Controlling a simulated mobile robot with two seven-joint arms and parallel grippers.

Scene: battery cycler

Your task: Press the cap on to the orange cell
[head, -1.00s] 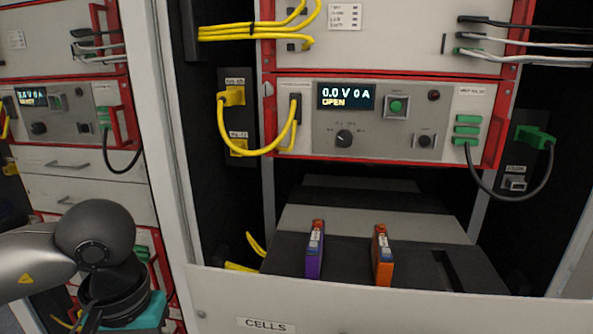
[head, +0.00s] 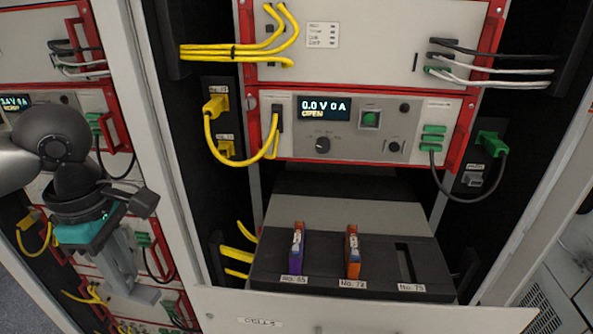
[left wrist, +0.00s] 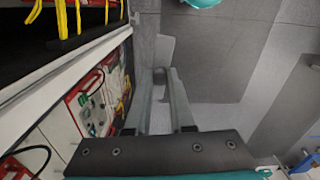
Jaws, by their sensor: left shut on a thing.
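The orange cell (head: 353,257) stands upright in the middle slot of the dark holder (head: 325,243), with a pale bluish part near its top. A purple cell (head: 297,254) stands in the slot to its left. My left gripper (head: 135,285) is well left of the holder, outside the cabinet frame, fingers pointing down. It is shut on a light grey piece, apparently the cap, which shows at the fingertips in the left wrist view (left wrist: 166,50). The piece's details are too small to tell. My right gripper is not in view.
The right slot (head: 405,262) of the holder is empty. A white drawer front (head: 370,318) runs before the holder. The cabinet's white upright (head: 165,150) stands between my left gripper and the cells. The cycler (head: 365,130) above reads 0.0 V 0 A, OPEN. Yellow cables (head: 238,255) lie left of the holder.

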